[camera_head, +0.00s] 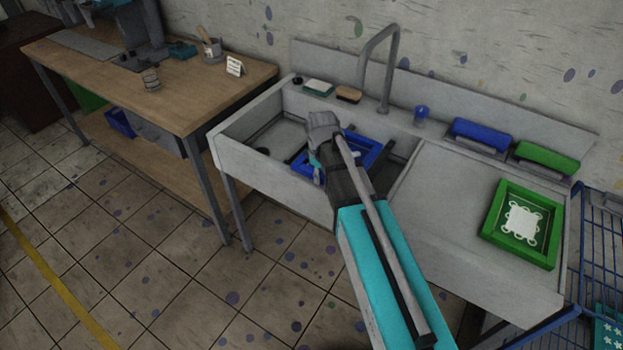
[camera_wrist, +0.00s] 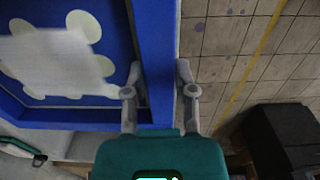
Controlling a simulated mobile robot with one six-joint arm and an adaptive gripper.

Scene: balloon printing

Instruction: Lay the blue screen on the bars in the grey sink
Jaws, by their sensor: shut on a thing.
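The blue screen (camera_head: 372,155) is over the basin of the grey sink (camera_head: 232,148); my arm hides part of it. In the wrist view the screen (camera_wrist: 155,35) shows a blue frame around a panel with a pale print. My gripper (camera_wrist: 159,72) is shut on one side of this frame, a finger on each face. In the head view my gripper (camera_head: 317,172) is at the basin's front side. Dark bars (camera_head: 400,157) show beside the screen in the basin. I cannot tell whether the screen touches them.
A green screen (camera_head: 548,252) lies on the drainboard (camera_head: 445,240) at right. The tap (camera_head: 385,75), a sponge (camera_head: 348,94) and blue (camera_head: 482,134) and green (camera_head: 547,157) items line the sink's back. A wooden table (camera_head: 230,85) stands at left and a blue rack (camera_head: 595,240) at right.

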